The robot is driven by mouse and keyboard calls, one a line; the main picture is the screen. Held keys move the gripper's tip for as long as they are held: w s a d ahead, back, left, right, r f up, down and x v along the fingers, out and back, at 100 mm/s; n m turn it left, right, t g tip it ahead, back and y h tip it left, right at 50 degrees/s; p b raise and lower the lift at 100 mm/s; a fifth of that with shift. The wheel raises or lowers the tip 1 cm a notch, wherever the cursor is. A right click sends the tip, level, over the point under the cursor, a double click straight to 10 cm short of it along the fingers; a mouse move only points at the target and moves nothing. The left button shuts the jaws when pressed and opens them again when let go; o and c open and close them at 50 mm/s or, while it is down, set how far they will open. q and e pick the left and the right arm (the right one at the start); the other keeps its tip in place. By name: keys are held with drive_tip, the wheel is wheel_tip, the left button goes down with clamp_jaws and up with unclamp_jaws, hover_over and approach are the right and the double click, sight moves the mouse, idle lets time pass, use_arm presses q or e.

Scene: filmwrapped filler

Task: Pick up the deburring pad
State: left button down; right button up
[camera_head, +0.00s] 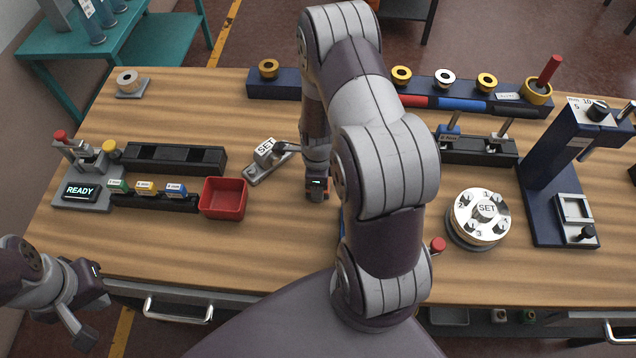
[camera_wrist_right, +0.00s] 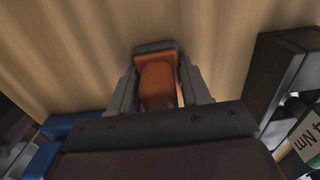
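An orange block with a dark grey end (camera_wrist_right: 157,78), which looks like the deburring pad, lies between the fingers of my right gripper (camera_wrist_right: 162,85) in the right wrist view. A narrow gap shows beside its right side, and I cannot tell whether both fingers press on it. In the head view my right gripper (camera_head: 318,188) points down close to the tabletop, with a little orange at its tip. My forearm hides part of the table there. My left gripper (camera_head: 88,315) is at the lower left, off the table's front edge, empty with its fingers apart.
A red bin (camera_head: 223,198) and a SET-marked tool (camera_head: 266,155) stand left of my right gripper. A blue rack (camera_head: 275,88) runs along the back. The front left table is clear.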

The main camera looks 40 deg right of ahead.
drive_tip(key=shift+c, duration=0.5)
wheel_tip(320, 180, up, 10)
drive_tip(key=shift+r+b, duration=0.1)
drive_tip(key=shift+b, duration=0.5)
